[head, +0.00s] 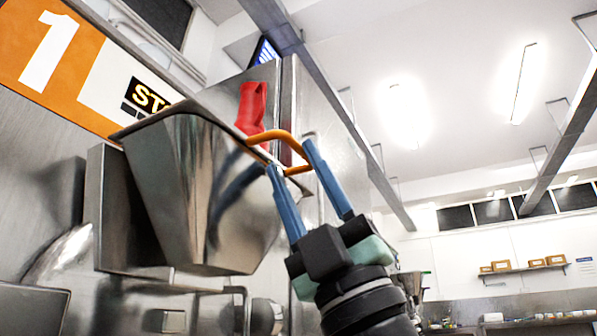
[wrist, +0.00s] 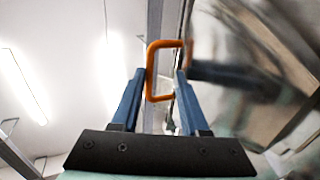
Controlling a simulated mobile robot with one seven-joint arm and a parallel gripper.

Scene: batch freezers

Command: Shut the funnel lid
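The steel funnel (head: 200,190) juts from the machine front in the head view, seen from below. A thin dark edge (head: 160,117) runs along its top; from this low angle I cannot tell how far the lid is open. An orange loop handle (head: 288,138) sticks out at its right upper edge. It also shows in the wrist view (wrist: 151,68), beside blurred shiny metal. My gripper (head: 290,156) is open, with its two blue fingertips at the handle, one on each side. In the wrist view the handle lies between the fingertips (wrist: 160,72); contact is unclear.
A red part (head: 252,106) stands just behind the handle. The machine front carries an orange panel with a "1" (head: 50,50) and a partly hidden black label (head: 148,96). Open room lies to the right, with boxes on a wall shelf (head: 525,268) far back.

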